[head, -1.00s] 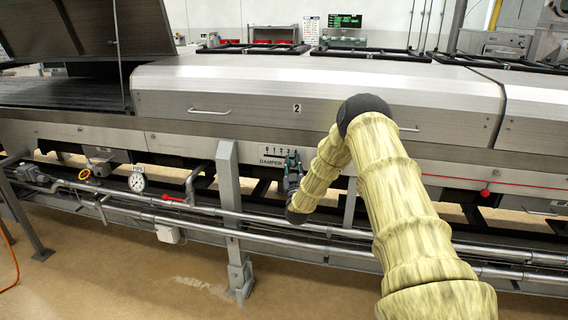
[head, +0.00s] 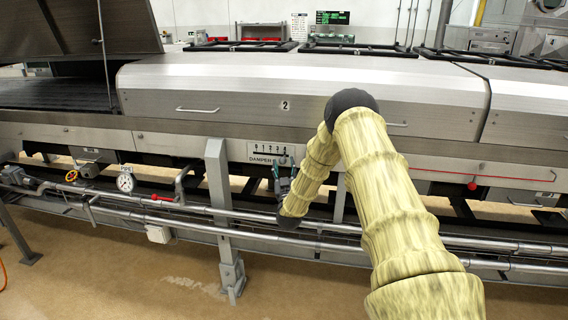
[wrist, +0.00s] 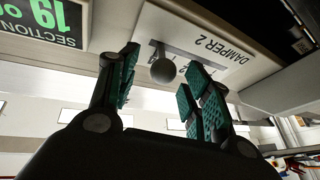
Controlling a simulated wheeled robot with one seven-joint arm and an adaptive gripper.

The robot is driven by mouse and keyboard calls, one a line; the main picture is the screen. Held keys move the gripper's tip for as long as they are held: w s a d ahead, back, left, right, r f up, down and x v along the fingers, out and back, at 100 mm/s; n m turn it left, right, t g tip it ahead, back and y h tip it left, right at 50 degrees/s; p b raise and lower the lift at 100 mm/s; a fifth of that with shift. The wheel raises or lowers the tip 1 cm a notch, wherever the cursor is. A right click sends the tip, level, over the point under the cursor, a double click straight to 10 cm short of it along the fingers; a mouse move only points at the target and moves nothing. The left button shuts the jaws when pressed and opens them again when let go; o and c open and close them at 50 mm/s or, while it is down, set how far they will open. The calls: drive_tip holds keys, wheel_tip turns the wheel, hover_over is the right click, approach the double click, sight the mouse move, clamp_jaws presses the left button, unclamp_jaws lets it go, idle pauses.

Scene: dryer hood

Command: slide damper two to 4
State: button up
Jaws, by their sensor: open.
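The white damper plate (head: 262,158) is on the lower front of the hood, with a row of numbers and the word DAMPER. In the wrist view it appears upside down as the DAMPER 2 plate (wrist: 218,47), with a dark slot. A grey round knob (wrist: 162,71) stands out from the slot. My gripper (head: 284,168) is at the plate's right lower part; its teal-padded fingers are open. In the wrist view the knob shows between the fingertips of my gripper (wrist: 160,78), without visible contact. The knob is hidden in the head view, and its exact scale number cannot be read.
A grey upright post (head: 218,205) stands left of my gripper. Horizontal pipes (head: 330,226) run below it. A gauge (head: 126,182) and a red-handled valve (head: 162,198) are farther left. A red cord (head: 520,179) runs at the right.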

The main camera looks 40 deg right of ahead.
drive_tip(key=v, duration=0.9)
drive_tip(key=shift+d, duration=0.1)
drive_tip(key=s+a+f+n+g+y+p, duration=0.1)
drive_tip(key=s+a+f+g+y+p, duration=0.2)
drive_tip(key=a+f, duration=0.55)
drive_tip(key=s+a+f+n+g+y, duration=0.2)
drive_tip(key=s+a+f+y, duration=0.35)
drive_tip(key=a+f, duration=0.35)
drive_tip(key=s+a+f+g+y+p, duration=0.25)
drive_tip(key=s+a+f+g, duration=0.3)
drive_tip(key=s+a, duration=0.7)
drive_tip(key=s+a+g, duration=0.3)
drive_tip(key=s+g, duration=0.1)
drive_tip(key=s, duration=1)
drive_tip(key=s+a+n+g+y+p, duration=0.1)
drive_tip(key=s+a+g, duration=0.3)
drive_tip(key=s, duration=1)
drive_tip(key=shift+s+a+f+y, duration=0.2)
drive_tip(key=shift+f+y, duration=0.1)
drive_tip(key=shift+f, duration=0.15)
